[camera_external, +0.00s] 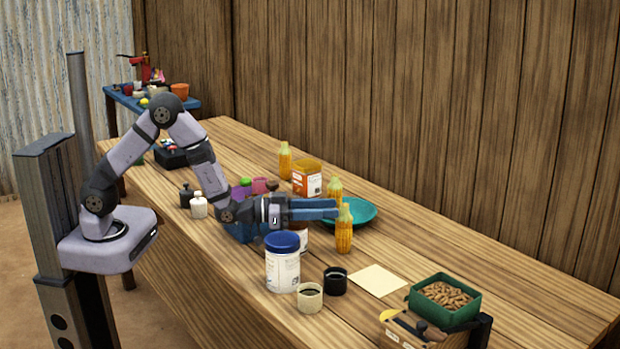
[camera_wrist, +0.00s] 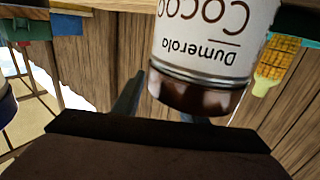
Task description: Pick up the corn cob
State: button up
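Three yellow corn cobs with pale tops stand upright in the external view: one at the back (camera_external: 285,161), one behind the teal plate (camera_external: 335,190), and one in front of it (camera_external: 344,232). My gripper (camera_external: 334,208) reaches level to the right, its tips close to the upper part of the front cob. Its fingers look apart, and I see nothing between them. In the wrist view, which is upside down, one cob (camera_wrist: 275,62) shows at the right edge; I cannot tell which. A cocoa tin (camera_wrist: 205,40) hides part of the fingers there.
A blue-lidded jar (camera_external: 282,264), a cream cup (camera_external: 310,298) and a black cup (camera_external: 336,281) stand in front of my gripper. An orange-labelled box (camera_external: 307,181) is behind. A green box of nuts (camera_external: 416,306) is at the right. The table's back right is clear.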

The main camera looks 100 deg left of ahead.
aim_at(345, 204)
jog(key=shift+p+x, duration=0.95)
jog(key=shift+x, duration=1.65)
jog(key=shift+a, duration=0.1)
jog(key=shift+r, duration=0.1)
grip_shut()
